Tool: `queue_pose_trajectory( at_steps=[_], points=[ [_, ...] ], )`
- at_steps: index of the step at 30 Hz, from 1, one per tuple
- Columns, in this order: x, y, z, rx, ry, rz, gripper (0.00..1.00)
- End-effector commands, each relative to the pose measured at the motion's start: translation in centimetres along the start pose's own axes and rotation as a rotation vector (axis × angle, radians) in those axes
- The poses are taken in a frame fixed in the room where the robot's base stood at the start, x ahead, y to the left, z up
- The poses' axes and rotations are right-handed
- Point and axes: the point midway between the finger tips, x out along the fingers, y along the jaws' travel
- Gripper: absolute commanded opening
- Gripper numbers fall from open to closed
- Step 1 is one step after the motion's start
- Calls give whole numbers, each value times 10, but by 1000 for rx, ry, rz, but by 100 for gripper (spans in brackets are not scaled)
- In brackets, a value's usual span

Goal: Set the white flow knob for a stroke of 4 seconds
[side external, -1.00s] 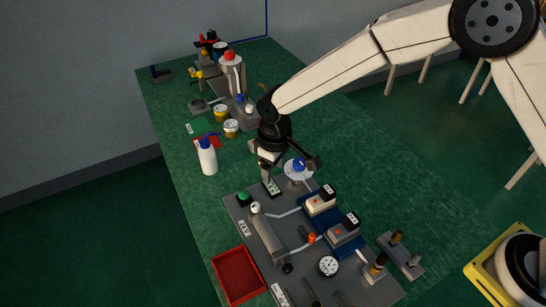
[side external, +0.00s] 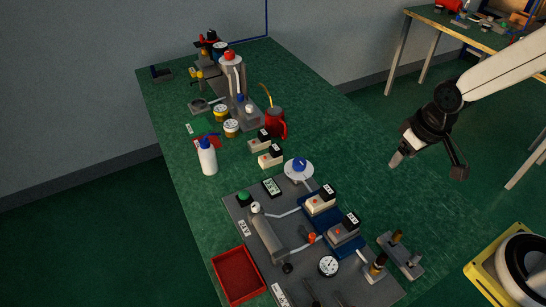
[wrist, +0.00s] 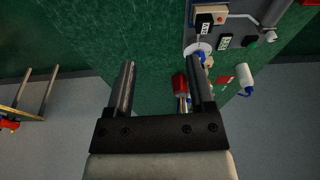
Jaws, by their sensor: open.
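The small white knob (side external: 255,208) stands on the grey panel (side external: 232,211), at the upper end of a grey cylinder (side external: 268,238). It also shows small in the wrist view (wrist: 271,36); its setting is too small to read. A small display (side external: 271,187) lies near it, with figures that I cannot read. My gripper (side external: 428,166) is open and empty, raised well to the right of the panel. In the wrist view its two fingers (wrist: 162,68) are wide apart with nothing gripped; the panel lies beyond at the upper right.
A white disc with a blue top (side external: 299,169), a green button (side external: 244,198), valve blocks (side external: 321,202) and a gauge (side external: 328,266) crowd the panel. A red tray (side external: 238,275), white bottle (side external: 207,156) and red mug (side external: 274,122) stand around it. The table's right side is clear.

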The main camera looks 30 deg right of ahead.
Motion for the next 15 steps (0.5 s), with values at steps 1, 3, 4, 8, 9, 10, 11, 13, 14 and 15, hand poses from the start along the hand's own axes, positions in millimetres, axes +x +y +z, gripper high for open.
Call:
queue_pose_trajectory(
  at_steps=[1,3,4,8,9,10,11,13,14,15],
  points=[
    [-2,4,6,15,6,3,69],
    [-3,7,13,27,10,5,69],
    [-3,8,14,30,12,6,69],
    [-4,9,18,37,13,7,69],
    [-3,9,18,37,13,7,69],
    [-3,9,18,36,13,7,69],
    [-3,9,18,36,13,7,69],
    [-3,9,18,36,13,7,69],
    [-3,9,18,35,13,7,63],
    [-3,9,18,35,13,7,50]
  ],
)
